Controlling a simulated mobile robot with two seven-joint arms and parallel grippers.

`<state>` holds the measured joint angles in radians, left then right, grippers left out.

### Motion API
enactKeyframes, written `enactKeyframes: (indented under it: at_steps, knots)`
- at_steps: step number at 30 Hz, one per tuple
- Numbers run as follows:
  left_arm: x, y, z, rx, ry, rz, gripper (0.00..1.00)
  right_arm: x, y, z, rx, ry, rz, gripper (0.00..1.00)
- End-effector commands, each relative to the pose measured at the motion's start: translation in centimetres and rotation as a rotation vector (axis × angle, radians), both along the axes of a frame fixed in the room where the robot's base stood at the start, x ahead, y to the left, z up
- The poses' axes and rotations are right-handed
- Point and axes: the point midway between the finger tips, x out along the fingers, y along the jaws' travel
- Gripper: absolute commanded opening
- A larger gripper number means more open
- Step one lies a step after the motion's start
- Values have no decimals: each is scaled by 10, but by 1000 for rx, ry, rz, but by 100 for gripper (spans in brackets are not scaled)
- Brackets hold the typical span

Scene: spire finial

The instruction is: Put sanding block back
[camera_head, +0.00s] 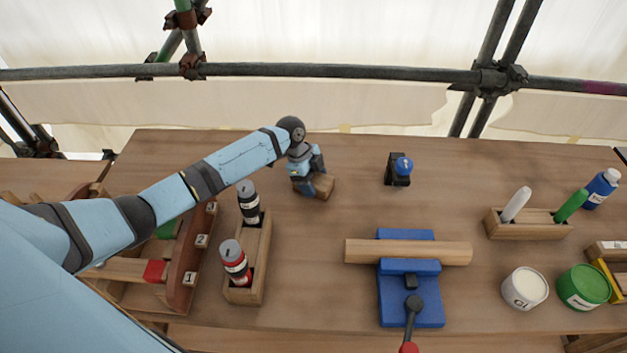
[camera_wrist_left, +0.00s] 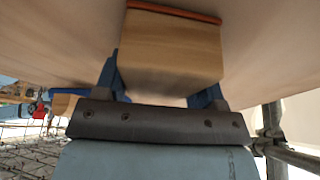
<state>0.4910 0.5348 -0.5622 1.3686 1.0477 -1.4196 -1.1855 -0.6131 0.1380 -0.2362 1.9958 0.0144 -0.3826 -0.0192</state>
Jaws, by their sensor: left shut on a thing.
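The sanding block (camera_head: 324,185) is a small wooden block near the back of the wooden table, left of centre in the head view. My left gripper (camera_head: 313,181) is shut on it. In the left wrist view the block (camera_wrist_left: 172,50) fills the space between the blue fingers of my left gripper (camera_wrist_left: 168,85), with a thin orange-brown layer along its far edge. The gripper hides part of the block in the head view, and I cannot tell whether the block touches the table. My right gripper is not in view.
A wooden holder (camera_head: 262,262) with two labelled bottles stands left. A blue vise (camera_head: 410,300) holds a wooden rod (camera_head: 365,252). A small black stand (camera_head: 397,180) with a blue top is behind it. Right are a marker holder (camera_head: 527,230) and tins (camera_head: 525,288). Bare table surrounds the block.

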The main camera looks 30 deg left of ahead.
Motion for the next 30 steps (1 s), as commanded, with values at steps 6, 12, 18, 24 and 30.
enactKeyframes:
  at_steps: [6, 12, 18, 24, 30]
  knots:
    - [0, 0, -3, 0, 0, 0, 70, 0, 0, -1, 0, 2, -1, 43]
    - [0, 0, -3, 0, 0, 0, 89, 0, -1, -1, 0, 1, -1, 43]
    - [0, 0, 0, 0, 0, 0, 89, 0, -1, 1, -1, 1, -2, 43]
    - [0, 10, 25, 1, -4, -2, 89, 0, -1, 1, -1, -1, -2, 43]
    - [-1, 27, 66, 1, -3, -1, 89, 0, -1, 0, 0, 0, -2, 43]
